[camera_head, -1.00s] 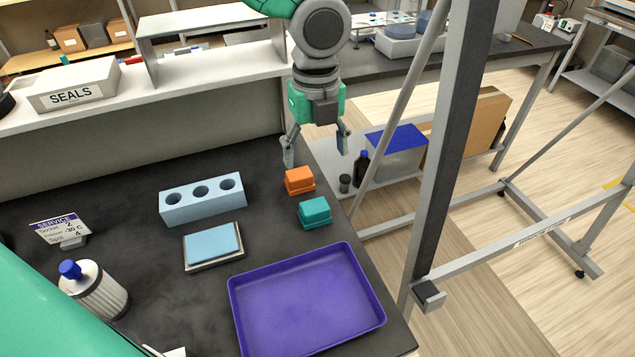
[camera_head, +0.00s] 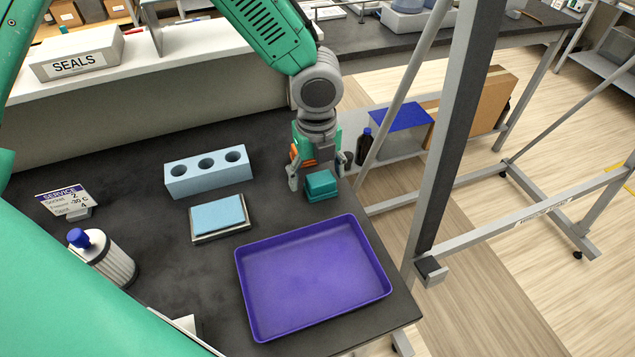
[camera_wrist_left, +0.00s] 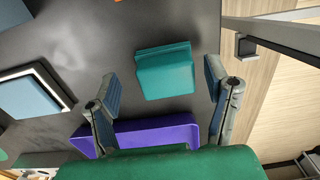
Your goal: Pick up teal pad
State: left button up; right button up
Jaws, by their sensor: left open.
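The teal pad (camera_head: 321,185) is a small block on the dark table, just behind the purple tray. In the left wrist view the teal pad (camera_wrist_left: 165,70) lies between and beyond the two fingertips, apart from both. My left gripper (camera_head: 316,184) is open and empty, its fingers pointing down at the pad's far side. In the left wrist view its fingers (camera_wrist_left: 160,84) are spread wide. An orange block (camera_head: 295,158) is mostly hidden behind my left gripper. My right gripper is not seen.
The purple tray (camera_head: 312,330) lies empty in front of the pad. A pale blue pad on a base (camera_head: 219,215), a light blue block with holes (camera_head: 208,174) and a blue-capped bottle (camera_head: 105,258) stand left. A grey frame post (camera_head: 455,130) rises at right.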

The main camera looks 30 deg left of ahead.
aim_at(321, 178)
pick_arm(q)
jog(key=shift+f, duration=0.45)
jog(key=shift+w+d+f, duration=0.1)
jog(key=shift+d, duration=0.5)
jog(key=shift+d+r, duration=0.15)
jog(key=shift+r, duration=0.05)
jog(key=c, duration=1.1)
jog(key=shift+a+f, duration=0.1)
jog(key=shift+a, duration=0.3)
jog(key=shift+c, duration=0.3)
jog(key=shift+a+r, duration=0.1)
jog(key=shift+r, duration=0.1)
jog(key=r, duration=0.9)
jog(key=shift+d+r+p, duration=0.15)
jog(key=shift+d+p, duration=0.15)
jog(key=shift+a+r, duration=0.1)
jog(key=shift+r, duration=0.05)
